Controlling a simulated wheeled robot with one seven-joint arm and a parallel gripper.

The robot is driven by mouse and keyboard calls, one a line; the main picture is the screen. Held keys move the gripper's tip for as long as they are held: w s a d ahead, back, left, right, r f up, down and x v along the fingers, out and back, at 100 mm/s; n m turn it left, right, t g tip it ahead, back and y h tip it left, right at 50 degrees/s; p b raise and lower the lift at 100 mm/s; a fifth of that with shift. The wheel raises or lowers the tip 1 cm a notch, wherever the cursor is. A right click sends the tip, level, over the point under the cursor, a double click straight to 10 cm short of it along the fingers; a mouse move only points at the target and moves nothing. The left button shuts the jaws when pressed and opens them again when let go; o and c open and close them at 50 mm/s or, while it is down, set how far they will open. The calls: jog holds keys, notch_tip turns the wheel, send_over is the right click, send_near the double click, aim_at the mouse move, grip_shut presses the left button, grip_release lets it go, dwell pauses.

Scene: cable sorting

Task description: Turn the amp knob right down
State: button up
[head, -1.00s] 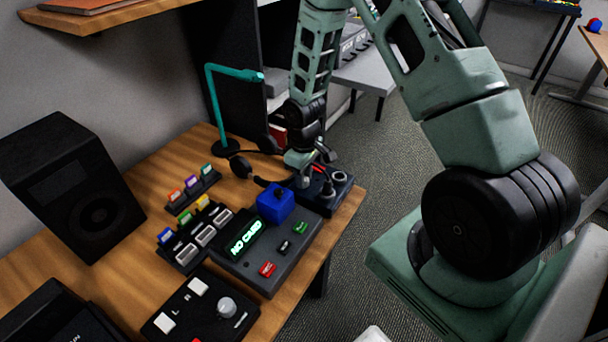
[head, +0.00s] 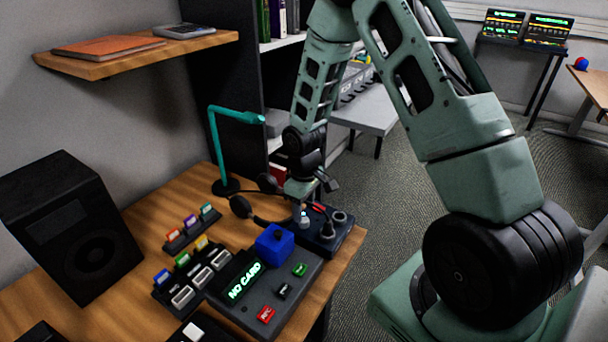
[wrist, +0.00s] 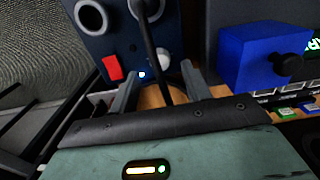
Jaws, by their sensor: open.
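The amp seems to be the dark navy box (head: 348,232) at the table's right edge. It carries two ringed round sockets, a red switch (wrist: 112,68) and a small white light. A pale round knob (head: 304,221) stands on it, and it also shows in the wrist view (wrist: 164,58). Contact cannot be told. A black cable (wrist: 152,45) crosses in front of the knob.
A blue box (head: 275,245) with a black knob sits close by on a grey console whose display (head: 245,280) reads "NO CARD". Coloured cards in racks (head: 190,230), a black speaker (head: 70,225) and a teal lamp (head: 215,150) stand to the left. Floor is open right of the table.

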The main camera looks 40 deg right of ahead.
aim_at(304, 219)
notch_tip(304, 219, up, 14)
dwell(0.3)
dwell(0.4)
jog(key=s+a+r+n, duration=0.1)
jog(key=s+a+r, duration=0.3)
jog(key=a, duration=0.5)
jog(key=s+a+r+n, duration=0.1)
jog(key=s+a, duration=0.5)
jog(key=a, duration=0.2)
jog(key=s+a+r, duration=0.1)
jog(key=s+a, duration=0.2)
jog(key=s, duration=0.4)
jog(key=s+a+n, duration=0.1)
jog(key=s+a, duration=0.3)
jog(key=s, duration=0.3)
jog(key=shift+r+y, duration=0.3)
jog(key=shift+r, duration=0.05)
